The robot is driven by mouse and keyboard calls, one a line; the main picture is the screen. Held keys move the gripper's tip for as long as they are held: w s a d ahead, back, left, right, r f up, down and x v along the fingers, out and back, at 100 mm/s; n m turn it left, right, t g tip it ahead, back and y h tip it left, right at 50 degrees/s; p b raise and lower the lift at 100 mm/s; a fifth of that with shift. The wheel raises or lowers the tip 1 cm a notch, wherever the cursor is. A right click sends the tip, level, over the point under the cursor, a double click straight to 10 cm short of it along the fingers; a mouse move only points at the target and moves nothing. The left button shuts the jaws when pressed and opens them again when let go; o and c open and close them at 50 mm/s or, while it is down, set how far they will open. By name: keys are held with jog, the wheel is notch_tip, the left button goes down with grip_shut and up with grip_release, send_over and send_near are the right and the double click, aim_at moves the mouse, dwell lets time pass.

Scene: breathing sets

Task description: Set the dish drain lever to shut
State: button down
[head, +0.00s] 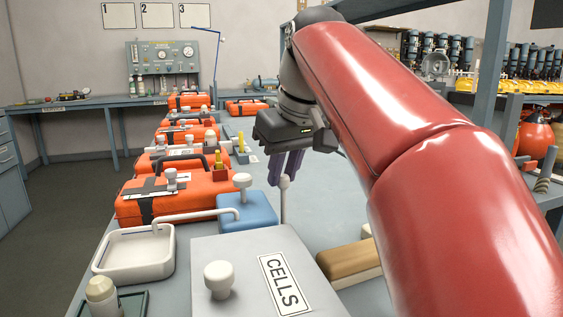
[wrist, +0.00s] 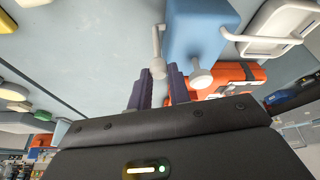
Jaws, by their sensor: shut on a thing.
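The lever (head: 284,203) is a pale grey rod with a round knob, beside the right side of a blue block (head: 250,214). It looks about upright in the head view. The white dish (head: 133,270) stands left of the block, and a white pipe runs from the block to over the dish. My gripper (head: 284,172) points down from above with its purple fingers at the lever's knob. In the wrist view, the lever (wrist: 156,45) ends between the fingertips of my gripper (wrist: 158,80), which is shut on it. The fingers partly hide the knob's contact.
A white knob (head: 242,181) stands on the blue block close to the fingers. A grey CELLS box (head: 250,245) is in front. Orange cases (head: 170,198) line the bench behind.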

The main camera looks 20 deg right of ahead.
jog(key=shift+w+d, duration=0.15)
jog(key=shift+w, duration=0.45)
jog(key=c, duration=2)
grip_release()
jog(key=shift+w+d+f, duration=0.1)
jog(key=shift+w+f, duration=0.05)
jog(key=shift+w, duration=0.05)
jog(key=o, duration=0.7)
jog(key=shift+s, duration=0.1)
